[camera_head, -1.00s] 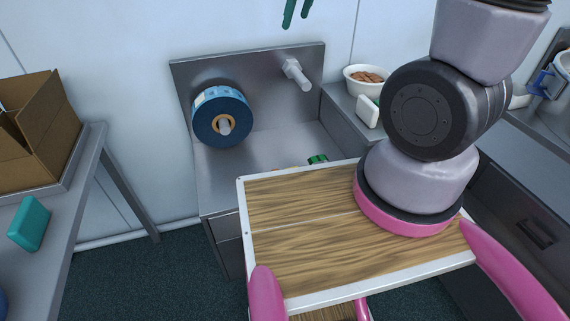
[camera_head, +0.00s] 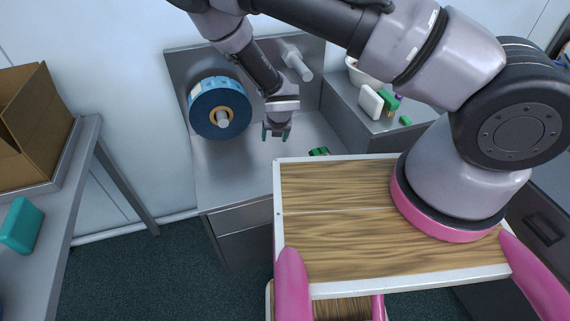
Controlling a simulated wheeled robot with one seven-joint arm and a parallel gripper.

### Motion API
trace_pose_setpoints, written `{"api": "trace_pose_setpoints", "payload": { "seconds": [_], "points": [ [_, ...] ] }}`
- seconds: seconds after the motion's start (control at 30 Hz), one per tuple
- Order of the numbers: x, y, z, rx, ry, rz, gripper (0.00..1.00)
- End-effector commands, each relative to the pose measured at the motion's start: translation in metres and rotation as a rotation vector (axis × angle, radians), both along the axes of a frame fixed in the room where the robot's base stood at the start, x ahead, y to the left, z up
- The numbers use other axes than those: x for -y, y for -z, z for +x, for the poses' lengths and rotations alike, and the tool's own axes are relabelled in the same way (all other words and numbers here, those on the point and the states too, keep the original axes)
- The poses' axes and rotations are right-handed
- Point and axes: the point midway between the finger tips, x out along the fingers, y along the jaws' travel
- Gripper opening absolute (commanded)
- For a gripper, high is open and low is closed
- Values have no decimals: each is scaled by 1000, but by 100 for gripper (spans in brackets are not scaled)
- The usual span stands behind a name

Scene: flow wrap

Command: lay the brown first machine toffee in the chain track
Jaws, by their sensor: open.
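My gripper (camera_head: 277,132) hangs fingers-down over the steel worktop (camera_head: 225,178), right of the blue film reel (camera_head: 219,108). Its two dark green fingers are apart, with nothing visible between them. I cannot make out a brown toffee in this view. I cannot identify the chain track either; the near part of the worktop is hidden behind my own wooden-topped body. A small green piece (camera_head: 319,151) with dark parts shows just beyond that top's far edge, and I cannot tell what it belongs to.
A metal spindle (camera_head: 298,66) sticks out of the back panel near my arm. At right, a white block (camera_head: 371,102), a green block (camera_head: 390,101) and a mostly hidden white bowl (camera_head: 358,74) stand on a grey counter. A cardboard box (camera_head: 30,125) stands on the left table.

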Motion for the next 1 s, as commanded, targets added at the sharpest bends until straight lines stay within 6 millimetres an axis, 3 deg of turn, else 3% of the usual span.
{"api": "trace_pose_setpoints", "payload": {
  "seconds": [0.1, 0.27, 1.0],
  "points": [
    [-1, 29, -15, -7, -180, -75, 72],
    [-1, 47, -22, -12, -285, -112, 72],
    [-11, 134, 12, -12, -287, -112, 72]
  ]
}}
